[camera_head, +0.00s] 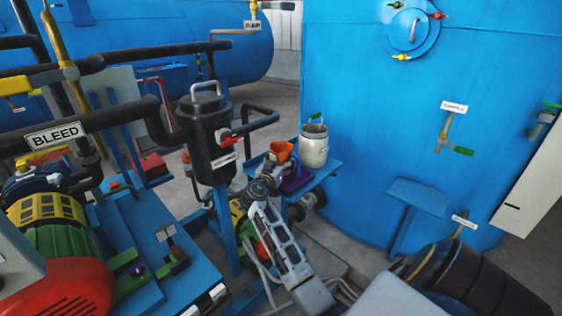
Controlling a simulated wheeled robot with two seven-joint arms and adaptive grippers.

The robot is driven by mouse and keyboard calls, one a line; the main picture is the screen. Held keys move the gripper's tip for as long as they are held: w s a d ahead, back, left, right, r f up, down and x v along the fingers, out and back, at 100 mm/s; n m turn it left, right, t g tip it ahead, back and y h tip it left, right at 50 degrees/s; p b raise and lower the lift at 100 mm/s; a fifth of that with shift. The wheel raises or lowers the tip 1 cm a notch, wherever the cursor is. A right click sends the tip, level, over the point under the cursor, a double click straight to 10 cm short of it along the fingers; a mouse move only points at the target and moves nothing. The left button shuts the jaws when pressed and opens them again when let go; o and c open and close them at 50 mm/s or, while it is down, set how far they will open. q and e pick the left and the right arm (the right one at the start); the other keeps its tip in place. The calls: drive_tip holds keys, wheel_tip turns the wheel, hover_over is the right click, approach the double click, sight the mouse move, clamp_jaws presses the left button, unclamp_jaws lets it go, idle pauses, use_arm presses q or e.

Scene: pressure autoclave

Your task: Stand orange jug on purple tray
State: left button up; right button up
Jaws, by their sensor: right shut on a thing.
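The orange jug (282,150) shows just beyond my right gripper (271,169), near the left end of a small blue shelf. My right gripper is shut on the jug, and its fingers and wrist hide the jug's lower part. The purple tray (297,183) lies on the shelf, below and right of the jug, partly hidden by my gripper. The jug looks roughly upright, over or beside the tray's left part; I cannot tell whether it touches the tray. My left gripper is not in view.
A white canister with a green handle (314,146) stands on the blue shelf (327,168) behind the tray. A black filter vessel (207,135) with pipes stands close on the left. A large blue tank (385,110) rises behind the shelf. An empty blue ledge (418,195) is at right.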

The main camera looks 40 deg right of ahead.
drive_tip(key=o, duration=1.1)
drive_tip(key=shift+o, duration=0.7)
